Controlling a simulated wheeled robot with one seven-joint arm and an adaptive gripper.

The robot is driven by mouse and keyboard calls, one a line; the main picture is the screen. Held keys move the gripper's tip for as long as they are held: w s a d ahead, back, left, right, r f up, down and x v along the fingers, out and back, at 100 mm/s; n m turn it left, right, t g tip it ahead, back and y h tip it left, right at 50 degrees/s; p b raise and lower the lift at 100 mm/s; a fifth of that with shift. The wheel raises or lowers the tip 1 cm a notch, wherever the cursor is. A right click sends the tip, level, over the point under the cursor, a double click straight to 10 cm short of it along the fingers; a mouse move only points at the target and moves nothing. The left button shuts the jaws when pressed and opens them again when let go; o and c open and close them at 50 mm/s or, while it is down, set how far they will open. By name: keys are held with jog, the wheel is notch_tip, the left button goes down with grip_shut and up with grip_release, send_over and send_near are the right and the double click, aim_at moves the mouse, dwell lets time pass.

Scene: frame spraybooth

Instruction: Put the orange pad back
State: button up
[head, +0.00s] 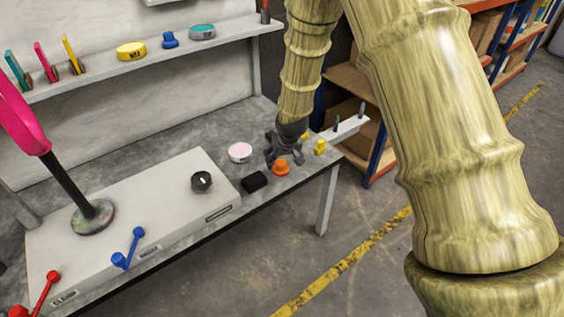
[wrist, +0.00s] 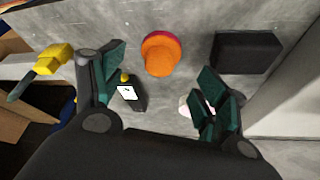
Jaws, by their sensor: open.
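The orange pad (head: 281,169) is a round orange piece with a knob-like shape, resting on the grey worktop near its right end. In the wrist view the orange pad (wrist: 160,54) lies ahead of the gap between my fingers, apart from them. My gripper (head: 284,152) is open and empty, low over the worktop just behind the orange pad. The wrist view shows my gripper's (wrist: 163,80) two teal-padded fingers spread wide. From these frames I cannot tell which spot belongs to the orange pad.
A black block (head: 254,182) and a pale pink round dish (head: 239,152) are close by on the left. A dark item with a white label (wrist: 130,95) is near my left finger. Yellow-handled tools (head: 320,147) sit at the right end. A shelf (head: 150,62) holds coloured items.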

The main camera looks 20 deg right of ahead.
jog(key=v, duration=0.6)
jog(key=s+f+g, duration=0.1)
jog(key=s+f, duration=0.9)
jog(key=f, duration=0.3)
jog(key=s+f+g, duration=0.1)
jog(key=s+f, duration=0.4)
jog(key=s, duration=0.6)
jog(key=s+f+g, duration=0.1)
jog(key=s+f, duration=0.4)
jog(key=s, duration=0.6)
jog(key=s+f+g, duration=0.1)
jog(key=s+f, duration=0.4)
jog(key=s, duration=0.6)
jog(key=shift+s+g+p, duration=0.3)
jog(key=shift+s, duration=0.05)
